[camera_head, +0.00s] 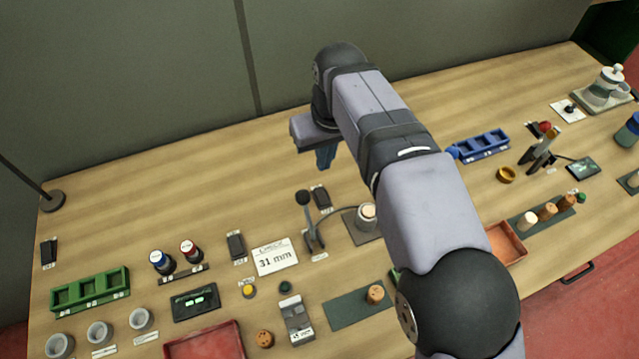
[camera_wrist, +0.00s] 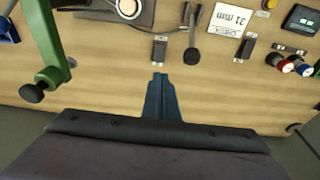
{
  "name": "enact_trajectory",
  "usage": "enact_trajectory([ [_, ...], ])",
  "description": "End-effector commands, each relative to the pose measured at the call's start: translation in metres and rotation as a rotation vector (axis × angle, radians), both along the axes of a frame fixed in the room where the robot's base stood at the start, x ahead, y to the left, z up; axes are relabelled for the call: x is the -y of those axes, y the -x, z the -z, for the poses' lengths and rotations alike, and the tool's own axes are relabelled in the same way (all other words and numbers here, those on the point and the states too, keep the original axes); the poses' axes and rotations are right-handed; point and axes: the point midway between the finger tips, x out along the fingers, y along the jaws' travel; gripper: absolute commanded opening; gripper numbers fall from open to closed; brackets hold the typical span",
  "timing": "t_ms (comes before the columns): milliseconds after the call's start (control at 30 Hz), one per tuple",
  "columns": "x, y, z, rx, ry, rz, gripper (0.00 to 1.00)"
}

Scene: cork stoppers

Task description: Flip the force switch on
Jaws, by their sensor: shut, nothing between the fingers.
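Several black rocker switches with small tags lie on the wooden bench; the tags are too small to read, so I cannot tell by label which is the force switch. One switch (camera_head: 320,196) lies beside the black-knobbed lever (camera_head: 306,215), and shows in the wrist view (camera_wrist: 159,48) just beyond my fingertips. A second switch (camera_head: 236,246) is beside the "31 mm" card; it also shows in the wrist view (camera_wrist: 245,46). A third (camera_head: 49,252) is at the far left. My gripper (camera_head: 325,158) has its blue fingers shut and empty, above the bench and apart from the switches.
The lever (camera_wrist: 192,50) stands close to the nearest switch. A green arm with a black knob (camera_wrist: 40,88) rises at the left of the wrist view. A "31 mm" card (camera_head: 275,257) and red and blue knobs (camera_head: 189,250) are nearby. The bench's back strip is clear.

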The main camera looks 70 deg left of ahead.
Motion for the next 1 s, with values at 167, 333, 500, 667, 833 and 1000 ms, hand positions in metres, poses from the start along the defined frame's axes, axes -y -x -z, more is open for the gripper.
enact_trajectory([
  [167,-0.001,0.000,0.004,0.000,0.000,0.000,0.00],
  [333,-0.003,0.000,0.019,0.000,0.003,-0.001,0.00],
  [500,-0.008,0.000,0.044,-0.001,0.005,-0.001,0.00],
  [667,-0.013,0.000,0.073,-0.001,0.005,-0.001,0.00],
  [833,-0.019,0.000,0.102,-0.001,0.003,-0.001,0.00],
  [1000,-0.023,0.000,0.122,0.000,0.002,-0.001,0.00],
])
